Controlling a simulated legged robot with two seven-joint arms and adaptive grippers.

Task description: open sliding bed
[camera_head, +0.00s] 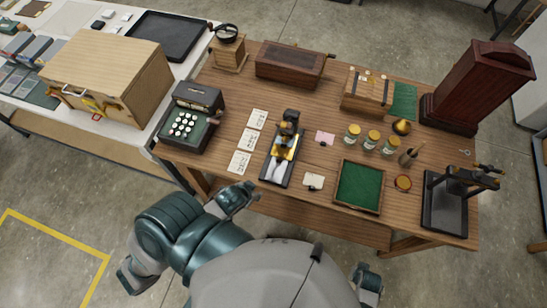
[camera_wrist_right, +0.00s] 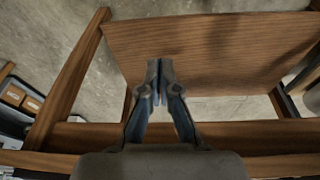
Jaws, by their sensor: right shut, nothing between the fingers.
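A small black device with a brass-coloured middle (camera_head: 284,150) and a long pale bed (camera_head: 274,171) at its near end stands on the wooden table (camera_head: 225,130). I take this bed to be the sliding one; how far it is slid out is unclear. My left gripper (camera_head: 240,197) is near the table's front edge, left of and nearer than the device, apart from it. Its fingers are too small to read. My right gripper (camera_wrist_right: 158,78) is shut and empty in the wrist view, in front of a wooden panel (camera_wrist_right: 205,50). The device does not show there.
White cards (camera_head: 247,140) and a keyed machine (camera_head: 190,120) are left of the device. A green-lined tray (camera_head: 360,186), jars (camera_head: 372,138) and a black stand (camera_head: 445,205) are to the right. A wooden case (camera_head: 290,66) stands behind. Floor is clear at the left front.

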